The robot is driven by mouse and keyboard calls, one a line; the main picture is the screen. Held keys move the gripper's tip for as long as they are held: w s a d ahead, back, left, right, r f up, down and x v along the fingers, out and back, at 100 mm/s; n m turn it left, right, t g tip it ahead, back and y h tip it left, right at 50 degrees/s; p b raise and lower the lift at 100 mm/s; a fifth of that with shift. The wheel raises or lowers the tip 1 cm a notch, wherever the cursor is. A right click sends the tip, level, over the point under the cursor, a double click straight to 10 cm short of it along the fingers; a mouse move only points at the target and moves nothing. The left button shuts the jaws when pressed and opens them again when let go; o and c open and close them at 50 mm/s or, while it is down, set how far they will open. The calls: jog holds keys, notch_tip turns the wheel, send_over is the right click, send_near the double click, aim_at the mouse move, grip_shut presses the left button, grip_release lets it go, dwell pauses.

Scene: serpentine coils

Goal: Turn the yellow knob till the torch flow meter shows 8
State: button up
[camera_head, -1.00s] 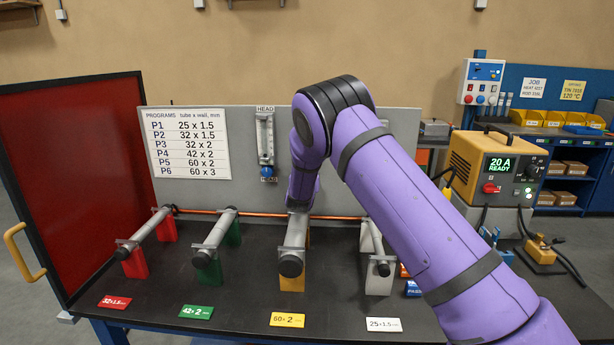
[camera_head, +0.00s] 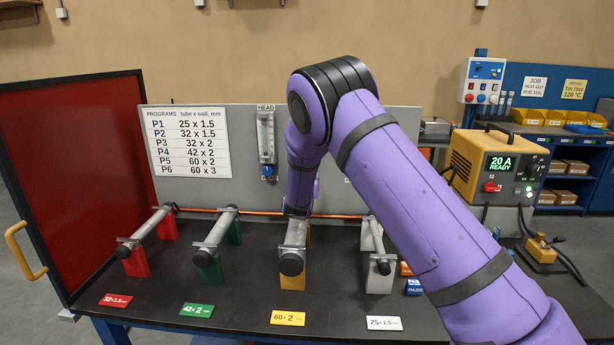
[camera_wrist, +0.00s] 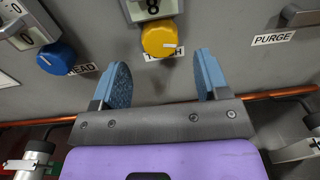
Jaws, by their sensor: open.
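The yellow knob (camera_wrist: 159,39) is on the grey panel at the top middle of the wrist view, with a pale pointer line on its face. The TORCH label below the knob is partly visible. In the head view my arm hides the yellow knob and gripper.
The head flow meter (camera_head: 266,135) with its blue knob (camera_wrist: 56,58) stands to the left. A PURGE label (camera_wrist: 273,39) is on the right. A copper tube (camera_head: 240,212) runs low along the panel, and several tube samples on stands (camera_head: 292,275) sit on the bench in front.

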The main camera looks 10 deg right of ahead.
jog(key=shift+v, duration=2.75)
jog(key=s+d+r+m+g+h, duration=0.3)
jog(key=s+d+r+m+g, duration=0.3)
jog(key=s+d+r+m, duration=0.4)
jog(key=s+d+r+m+g+h, duration=0.2)
jog(key=s+d+r+m+g, duration=0.3)
jog(key=s+d+r+m, duration=0.55)
jog(key=s+a+m+g+y, duration=0.2)
jog(key=s+m+y, duration=0.35)
jog(key=s, duration=1.35)
jog(key=s+a+m+t+y, duration=0.1)
jog(key=s+a+m+y, duration=0.4)
jog(key=s, duration=0.8)
jog(key=a+m, duration=0.1)
jog(key=a, duration=0.2)
jog(key=shift+s+t, duration=0.25)
jog(key=shift+t, duration=0.05)
jog(key=shift+y, duration=0.25)
